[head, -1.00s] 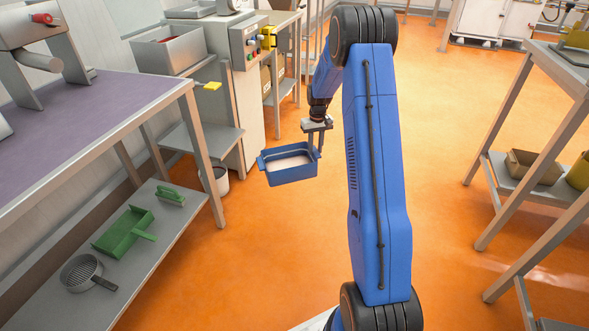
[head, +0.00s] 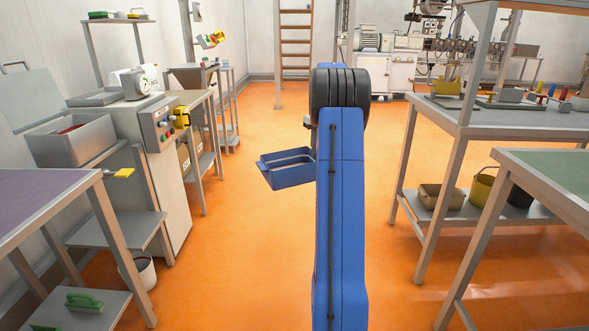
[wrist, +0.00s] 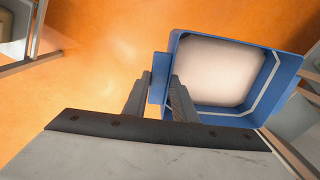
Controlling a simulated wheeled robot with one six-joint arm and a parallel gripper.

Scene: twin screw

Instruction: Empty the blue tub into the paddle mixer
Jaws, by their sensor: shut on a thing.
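The blue tub (head: 287,172) hangs in the air left of my upright arm in the head view, roughly level. In the wrist view the tub (wrist: 278,90) holds a pale, whitish load. My gripper (wrist: 160,82) is shut on the tub's near side handle; in the head view my arm hides most of it. The paddle mixer appears to be the grey open trough (head: 72,150) at the left, with something red inside and a raised lid (head: 35,97). It adjoins a cabinet with buttons. The tub is well apart from it, to its right.
A purple-topped table (head: 40,195) stands at the near left, with a green brush (head: 84,302) on its lower shelf. A yellow-handled tool (head: 122,173) juts out near the trough. A green-topped table (head: 555,180) stands at the right. The orange floor between is clear.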

